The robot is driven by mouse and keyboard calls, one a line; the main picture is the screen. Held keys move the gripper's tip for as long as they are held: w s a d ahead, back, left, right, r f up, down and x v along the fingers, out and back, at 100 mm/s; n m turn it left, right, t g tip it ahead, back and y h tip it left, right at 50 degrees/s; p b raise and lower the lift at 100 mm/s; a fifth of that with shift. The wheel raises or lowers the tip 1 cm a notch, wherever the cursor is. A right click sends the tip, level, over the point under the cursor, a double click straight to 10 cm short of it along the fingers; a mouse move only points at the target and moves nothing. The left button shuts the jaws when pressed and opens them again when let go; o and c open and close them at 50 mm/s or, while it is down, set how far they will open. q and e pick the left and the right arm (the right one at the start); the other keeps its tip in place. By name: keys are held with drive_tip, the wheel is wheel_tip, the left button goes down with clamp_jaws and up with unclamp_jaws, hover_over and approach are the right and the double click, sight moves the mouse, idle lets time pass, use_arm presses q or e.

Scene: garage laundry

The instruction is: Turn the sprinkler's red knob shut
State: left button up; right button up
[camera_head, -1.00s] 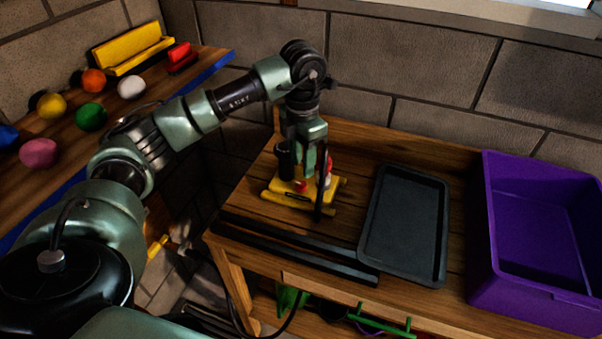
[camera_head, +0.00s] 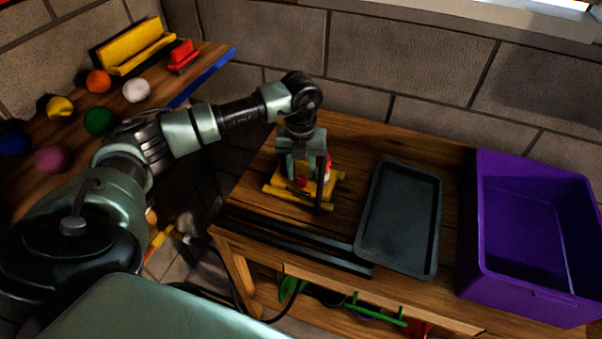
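The sprinkler has a yellow base (camera_head: 287,194) and stands on the wooden table, left of the dark tray. A small red knob (camera_head: 299,182) shows low at its front. Another red and white part (camera_head: 328,170) shows at its right. My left gripper (camera_head: 305,190) points down over the sprinkler from above. Its two dark fingers are apart, one at the left and one in front at the right. The gripper hides the sprinkler's upper middle, and I cannot tell whether a finger touches the knob. My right gripper is not in view.
A dark tray (camera_head: 402,220) and a purple bin (camera_head: 520,294) stand to the right. Dark bars (camera_head: 300,240) lie along the table's front left edge.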

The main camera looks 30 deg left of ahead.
sight(301, 181)
use_arm(q)
drive_tip(key=shift+f, duration=1.15)
drive_tip(key=shift+c, duration=0.4)
clamp_jaws()
drive_tip(key=shift+n, duration=0.8)
drive_tip(key=shift+o, duration=0.4)
unclamp_jaws()
drive_tip(key=shift+r, duration=0.1)
